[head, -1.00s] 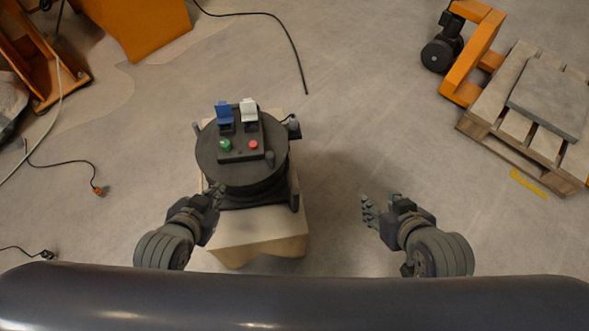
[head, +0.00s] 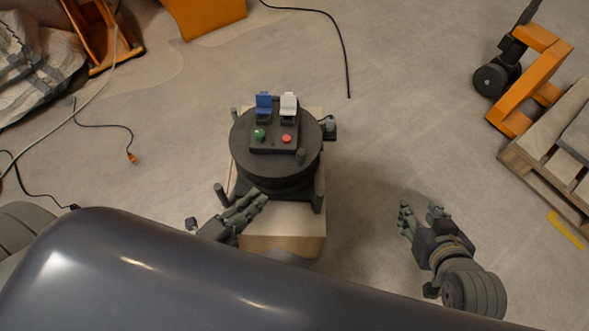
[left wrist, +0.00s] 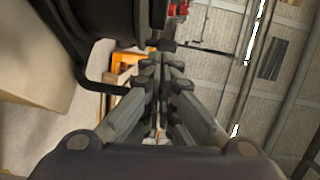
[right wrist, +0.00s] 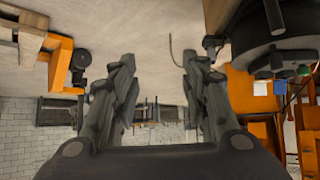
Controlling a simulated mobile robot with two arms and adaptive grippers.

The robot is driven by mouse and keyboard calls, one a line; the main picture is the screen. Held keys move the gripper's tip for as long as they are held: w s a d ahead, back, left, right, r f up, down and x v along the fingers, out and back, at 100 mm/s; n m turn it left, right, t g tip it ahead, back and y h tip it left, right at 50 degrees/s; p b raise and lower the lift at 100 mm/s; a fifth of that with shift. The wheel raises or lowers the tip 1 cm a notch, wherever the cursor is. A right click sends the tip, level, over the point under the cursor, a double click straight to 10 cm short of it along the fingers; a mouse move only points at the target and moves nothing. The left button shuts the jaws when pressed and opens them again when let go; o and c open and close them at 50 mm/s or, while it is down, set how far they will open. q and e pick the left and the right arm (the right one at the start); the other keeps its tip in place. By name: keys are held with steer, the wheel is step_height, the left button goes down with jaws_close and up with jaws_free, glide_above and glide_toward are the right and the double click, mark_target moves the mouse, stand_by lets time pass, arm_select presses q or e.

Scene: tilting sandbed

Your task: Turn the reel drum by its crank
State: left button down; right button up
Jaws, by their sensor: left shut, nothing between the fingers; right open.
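The reel drum (head: 258,172) is a black, round, upright drum on a pale block. A short dark knob (head: 301,156) stands on its top near the right front edge; it looks like the crank's grip. The drum fills the upper right of the right wrist view (right wrist: 295,50) and part of the upper left wrist view. My left gripper (head: 262,197) is shut and empty at the drum's front left, close to its base; whether it touches is unclear. Its fingers meet in the left wrist view (left wrist: 160,62). My right gripper (head: 420,208) is open and empty, right of the drum over clear floor.
A panel (head: 273,140) with blue and white switches and green and red buttons sits on the drum. Dark posts surround the drum's base. The pale block (head: 283,245) carries it. A pallet (head: 545,165) and orange jack (head: 535,85) stand at right. Cables lie at left.

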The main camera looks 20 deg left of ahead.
arm_select(q)
steer(key=w+d+m+h+b, duration=0.1)
steer(key=w+d+b, duration=0.1)
steer(key=w+d, duration=0.4)
steer(key=shift+w+d+m+b, duration=0.35)
steer(key=shift+w+m+b, duration=0.05)
steer(key=shift+w, duration=1.95)
arm_select(e)
steer(key=w+a+r+t+y, duration=0.2)
steer(key=w+r+t, duration=0.4)
steer(key=r, duration=0.5)
steer(key=shift+w+a+r+t, duration=0.3)
steer(key=shift+a+r+t, duration=0.1)
steer(key=shift+a+t, duration=0.35)
